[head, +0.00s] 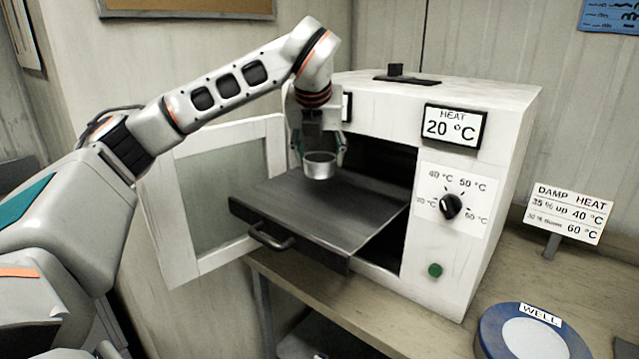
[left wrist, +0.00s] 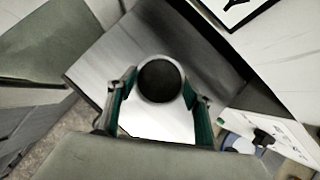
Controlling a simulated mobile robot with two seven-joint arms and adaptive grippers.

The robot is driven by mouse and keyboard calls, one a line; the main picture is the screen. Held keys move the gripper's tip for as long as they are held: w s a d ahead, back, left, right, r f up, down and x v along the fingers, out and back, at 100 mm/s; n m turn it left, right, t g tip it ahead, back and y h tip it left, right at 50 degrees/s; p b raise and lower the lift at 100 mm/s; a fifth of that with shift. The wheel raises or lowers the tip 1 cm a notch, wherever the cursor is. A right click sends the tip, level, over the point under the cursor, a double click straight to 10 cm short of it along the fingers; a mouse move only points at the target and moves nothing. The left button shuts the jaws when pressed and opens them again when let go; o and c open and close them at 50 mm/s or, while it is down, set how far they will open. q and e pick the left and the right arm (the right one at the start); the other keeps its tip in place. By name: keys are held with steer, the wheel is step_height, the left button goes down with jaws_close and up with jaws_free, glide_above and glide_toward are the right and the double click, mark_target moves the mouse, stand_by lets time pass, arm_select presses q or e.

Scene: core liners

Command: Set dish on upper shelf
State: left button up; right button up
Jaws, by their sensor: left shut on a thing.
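A small round metal dish (head: 320,165) is held in my left gripper (head: 319,152), whose fingers are closed on its sides. The dish is upright, over the back part of a dark pulled-out shelf (head: 300,215) of the white oven (head: 465,130). I cannot tell whether the dish touches the shelf. In the left wrist view the dish (left wrist: 161,80) sits between the two green-edged fingertips (left wrist: 160,88), with the shelf (left wrist: 100,55) below. The oven door (head: 215,195) stands open to the left. My right gripper is not in view.
The shelf's front handle (head: 272,238) sticks out over the bench edge. The oven display reads 20 °C, with a black dial (head: 450,206) and green button (head: 435,270) below. A damp/heat sign (head: 565,212) and a blue "WELL" dish (head: 530,335) are at right.

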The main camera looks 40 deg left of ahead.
arm_select(q)
steer(key=shift+f, duration=3.1)
steer(key=o, duration=1.3)
steer(key=v, duration=1.2)
steer(key=shift+r, duration=0.1)
